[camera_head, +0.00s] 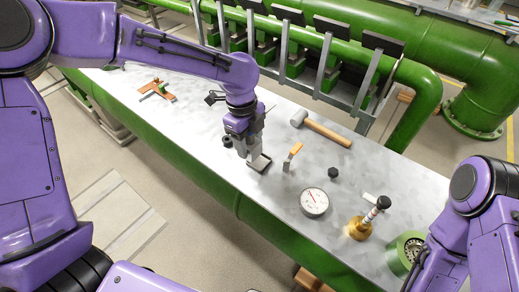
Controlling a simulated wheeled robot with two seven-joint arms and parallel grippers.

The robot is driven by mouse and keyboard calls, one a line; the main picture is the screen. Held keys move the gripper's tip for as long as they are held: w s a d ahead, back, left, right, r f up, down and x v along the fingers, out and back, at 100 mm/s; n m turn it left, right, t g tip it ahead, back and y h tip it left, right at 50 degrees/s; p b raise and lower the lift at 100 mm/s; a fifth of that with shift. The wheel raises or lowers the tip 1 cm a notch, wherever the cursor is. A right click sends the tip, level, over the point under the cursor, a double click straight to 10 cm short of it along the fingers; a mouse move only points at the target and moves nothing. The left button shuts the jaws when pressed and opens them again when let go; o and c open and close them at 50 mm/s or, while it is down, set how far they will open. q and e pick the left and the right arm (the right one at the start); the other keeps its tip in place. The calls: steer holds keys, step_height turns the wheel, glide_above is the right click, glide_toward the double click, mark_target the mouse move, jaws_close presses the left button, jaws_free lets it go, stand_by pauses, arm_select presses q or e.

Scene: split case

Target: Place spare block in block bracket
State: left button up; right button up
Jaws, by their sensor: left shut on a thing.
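My left gripper (255,152) points down over the middle of the metal tabletop. It is shut on a small dark block (262,168), which I take to be the spare block. The block is at or just above the table surface; I cannot tell whether it touches. The gripper's fingers hide part of it. A rack of upright grey posts behind the table carries several dark blocks (333,27); the block bracket seems to be part of this rack (279,50), but I cannot tell exactly which spot. My right arm is at the lower right, with its gripper out of view.
On the table (215,118) are a hammer (322,128), an orange-handled tool (293,156), a round gauge (314,202), a brass piece (360,228), a black knob (333,173) and a green ring (405,252). Green pipes (425,95) run behind.

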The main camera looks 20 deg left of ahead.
arm_select(q)
steer(key=w+f, duration=0.1)
steer(key=w+d+f, duration=0.1)
steer(key=f, duration=0.1)
steer(key=w+f+p, duration=0.1)
steer(key=f, duration=0.1)
steer(key=shift+w+d, duration=0.2)
steer(key=shift+d, duration=0.15)
steer(key=shift+a+f, duration=0.1)
steer(key=shift+f, duration=1.25)
steer(key=shift+s+f, duration=0.1)
steer(key=o, duration=1.2)
steer(key=shift+c, duration=0.2)
step_height(320, 180, up, 12)
steer(key=a+b, duration=0.1)
steer(key=shift+w+a, duration=0.15)
steer(key=shift+w, duration=0.1)
